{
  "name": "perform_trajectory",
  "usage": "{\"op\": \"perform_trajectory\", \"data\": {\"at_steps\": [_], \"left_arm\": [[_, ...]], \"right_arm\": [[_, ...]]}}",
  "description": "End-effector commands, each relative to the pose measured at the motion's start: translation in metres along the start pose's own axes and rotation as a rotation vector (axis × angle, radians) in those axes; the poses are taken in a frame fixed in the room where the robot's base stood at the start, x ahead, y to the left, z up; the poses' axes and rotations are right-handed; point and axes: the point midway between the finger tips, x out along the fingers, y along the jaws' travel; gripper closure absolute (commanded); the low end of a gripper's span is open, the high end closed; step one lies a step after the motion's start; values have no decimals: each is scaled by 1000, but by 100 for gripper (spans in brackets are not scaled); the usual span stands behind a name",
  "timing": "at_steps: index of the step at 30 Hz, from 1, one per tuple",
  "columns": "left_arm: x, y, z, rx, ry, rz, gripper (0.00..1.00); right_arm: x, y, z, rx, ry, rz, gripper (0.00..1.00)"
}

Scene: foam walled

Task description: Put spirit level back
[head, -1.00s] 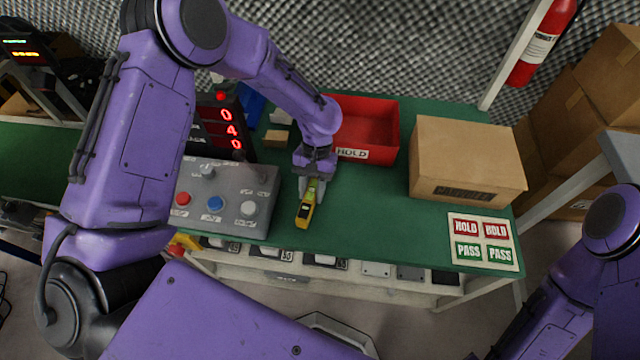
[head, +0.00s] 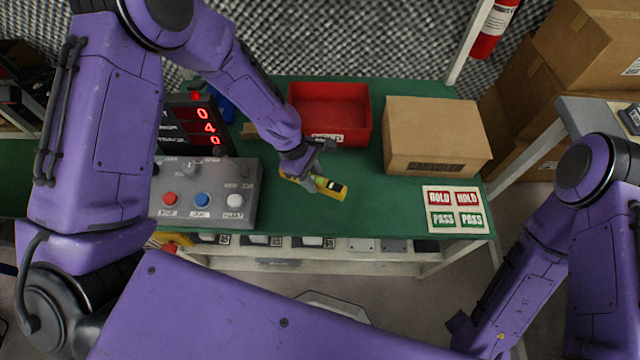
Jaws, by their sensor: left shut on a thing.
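The yellow spirit level (head: 333,189) with a dark end panel is over the green bench top in the head view, lying at a slant from upper left to lower right. My left gripper (head: 308,176) is shut on it near its middle, and the fingers hide part of it. I cannot tell how far above the bench it is. My right arm shows at the right edge, but its gripper fingers are not visible.
A red bin (head: 330,108) labelled HOLD stands behind the gripper. A cardboard box (head: 435,137) is right of it. A HOLD/PASS label card (head: 455,209) lies at the front right. A grey button panel (head: 206,192) and a red digit display (head: 196,125) are left.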

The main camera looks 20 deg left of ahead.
Motion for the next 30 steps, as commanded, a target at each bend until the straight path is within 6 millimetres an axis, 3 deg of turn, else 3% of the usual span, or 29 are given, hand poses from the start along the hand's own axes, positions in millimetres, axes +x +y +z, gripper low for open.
{"op": "perform_trajectory", "data": {"at_steps": [6, 10, 22, 23, 24, 25, 30], "left_arm": [[29, 16, 2, 2, -1, -2, 100], [48, 15, -7, 0, -1, -2, 100], [56, 16, -11, 3, -1, 0, 100], [55, 16, -11, 3, -1, 0, 60], [55, 16, -11, 3, 0, 0, 47], [55, 16, -11, 3, 0, 0, 41], [55, 15, -11, 3, 0, 0, 41]], "right_arm": [[1, 0, 0, 0, 0, 0, 57], [-1, 0, 0, 0, 0, 0, 57], [1, 0, 0, 0, 0, 0, 57], [0, 0, 0, 0, 0, 0, 57], [0, 0, 0, 0, 0, 0, 57], [0, 0, 0, 0, 0, 0, 57], [0, 0, 0, 0, 0, 0, 57]]}}
